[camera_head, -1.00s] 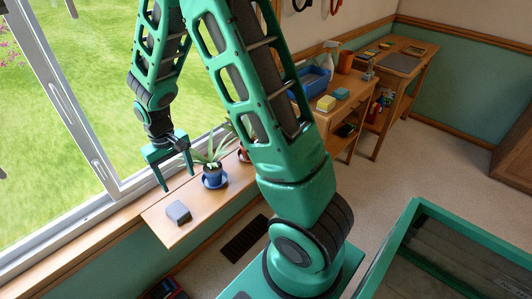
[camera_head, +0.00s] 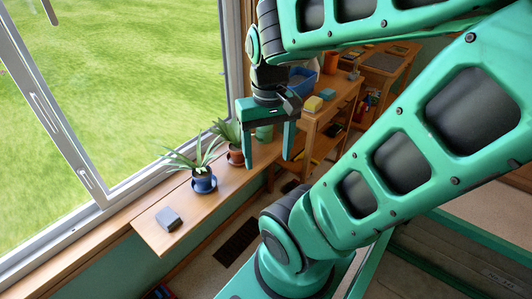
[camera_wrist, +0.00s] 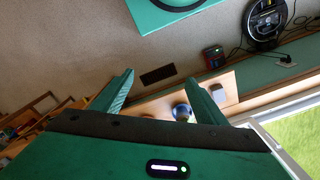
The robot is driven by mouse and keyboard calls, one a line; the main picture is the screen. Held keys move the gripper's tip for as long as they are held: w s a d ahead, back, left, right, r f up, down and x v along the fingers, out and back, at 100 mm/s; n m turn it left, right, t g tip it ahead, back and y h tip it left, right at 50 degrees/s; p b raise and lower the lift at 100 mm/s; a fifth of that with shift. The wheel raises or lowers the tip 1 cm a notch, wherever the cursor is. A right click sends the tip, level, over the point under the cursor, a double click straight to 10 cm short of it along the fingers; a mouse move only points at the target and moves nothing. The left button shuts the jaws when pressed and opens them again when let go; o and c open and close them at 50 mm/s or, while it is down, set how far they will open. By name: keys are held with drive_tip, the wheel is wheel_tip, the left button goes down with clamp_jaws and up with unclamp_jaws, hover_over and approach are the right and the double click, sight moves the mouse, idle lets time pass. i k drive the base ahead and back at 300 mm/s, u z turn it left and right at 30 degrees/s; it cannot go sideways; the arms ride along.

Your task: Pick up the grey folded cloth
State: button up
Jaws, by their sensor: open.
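The grey folded cloth (camera_head: 168,218) lies on the near end of the wooden window shelf (camera_head: 150,239) in the head view. It shows small in the wrist view (camera_wrist: 217,92), partly behind the right finger. My gripper (camera_head: 268,160) is open and empty, pointing down. In the head view it is to the right of the cloth and farther along the shelf, well apart from it. Its two fingers also frame the wrist view (camera_wrist: 161,78).
A plant in a blue pot (camera_head: 203,184) stands on the shelf beyond the cloth, with a plant in a terracotta pot (camera_head: 235,154) behind it. The window (camera_head: 100,195) borders the shelf on the left. A wooden workbench with a blue bin (camera_head: 302,77) stands farther back.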

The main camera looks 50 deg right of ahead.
sight(167, 218)
drive_tip(key=u, duration=2.05)
drive_tip(key=i, duration=0.8)
drive_tip(key=z, duration=2.1)
